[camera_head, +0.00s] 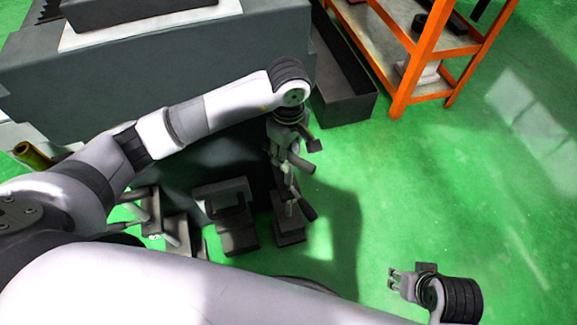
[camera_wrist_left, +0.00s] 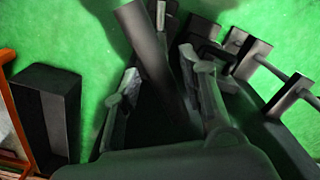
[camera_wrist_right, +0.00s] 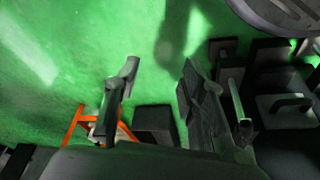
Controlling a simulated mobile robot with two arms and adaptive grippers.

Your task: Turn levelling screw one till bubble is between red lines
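My left gripper (camera_head: 303,155) points down beside the dark machine base, above a levelling screw (camera_head: 289,207) with a silver rod and dark foot block. In the left wrist view the fingers (camera_wrist_left: 165,90) are spread, with a dark round bar (camera_wrist_left: 148,45) running between them. Whether they touch the bar is unclear. My right gripper (camera_head: 405,279) is low at the right, away from the machine. Its fingers (camera_wrist_right: 155,88) are apart and empty in the right wrist view. No bubble or red lines are visible.
A dark open trough (camera_head: 347,100) stands at the machine's right end. An orange shelf rack (camera_head: 404,92) is at the upper right. More dark feet and rods (camera_wrist_left: 290,92) line the machine base. Green floor (camera_head: 480,190) is clear at the right.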

